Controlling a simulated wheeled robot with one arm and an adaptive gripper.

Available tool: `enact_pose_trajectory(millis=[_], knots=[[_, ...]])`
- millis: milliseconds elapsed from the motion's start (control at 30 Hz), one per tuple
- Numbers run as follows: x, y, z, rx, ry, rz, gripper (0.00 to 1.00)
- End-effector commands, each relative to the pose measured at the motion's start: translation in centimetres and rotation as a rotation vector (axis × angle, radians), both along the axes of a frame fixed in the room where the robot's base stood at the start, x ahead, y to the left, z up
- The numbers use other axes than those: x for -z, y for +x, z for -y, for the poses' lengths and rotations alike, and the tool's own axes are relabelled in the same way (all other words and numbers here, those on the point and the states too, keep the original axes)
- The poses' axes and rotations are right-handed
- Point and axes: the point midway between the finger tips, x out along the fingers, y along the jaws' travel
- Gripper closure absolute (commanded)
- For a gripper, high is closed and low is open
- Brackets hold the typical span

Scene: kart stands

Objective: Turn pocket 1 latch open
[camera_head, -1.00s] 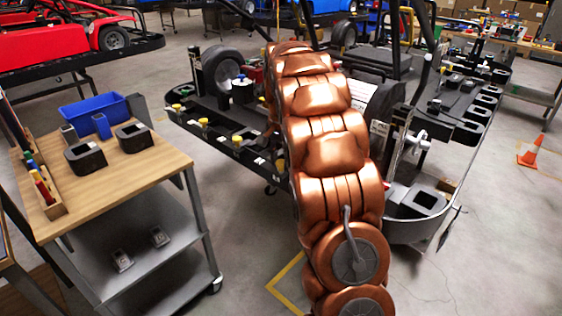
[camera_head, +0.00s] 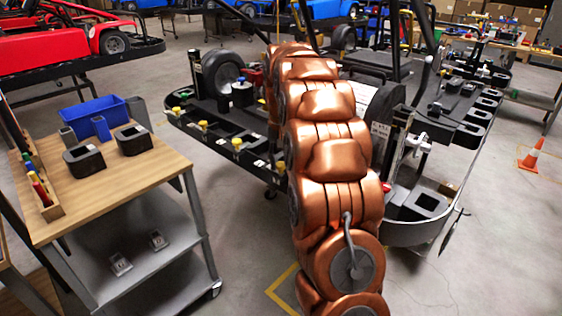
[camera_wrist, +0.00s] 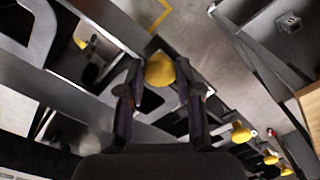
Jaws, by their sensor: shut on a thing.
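In the wrist view my gripper (camera_wrist: 159,88) is shut on a yellow latch knob (camera_wrist: 160,69), with one finger on each side of it. Dark pocket openings lie just beyond and beside the fingers. More yellow knobs show in the wrist view, one at the upper left (camera_wrist: 81,43) and one to the right (camera_wrist: 241,133). In the head view a row of yellow knobs (camera_head: 203,124) runs along the front edge of the black kart stand (camera_head: 180,112). My copper arm hides the right part of this row and my gripper. I cannot tell which pocket is number 1.
A wooden-topped cart (camera_head: 120,180) stands at the left with a blue bin (camera_head: 92,112) and black blocks (camera_head: 83,158) on it. An orange cone (camera_head: 531,157) is on the floor at the right. Grey floor lies open between cart and stand.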

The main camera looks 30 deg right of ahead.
Motion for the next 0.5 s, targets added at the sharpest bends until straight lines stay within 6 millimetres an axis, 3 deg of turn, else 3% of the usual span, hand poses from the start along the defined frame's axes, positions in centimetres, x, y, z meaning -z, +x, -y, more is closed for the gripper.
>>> enact_pose_trajectory(millis=[367, 400, 500], knots=[[0.03, -0.02, -0.03, -0.004, 0.001, -0.001, 1.0], [0.02, -0.02, -0.03, -0.004, 0.001, -0.001, 0.63], [0.02, -0.01, -0.03, -0.004, 0.001, -0.001, 0.53]])
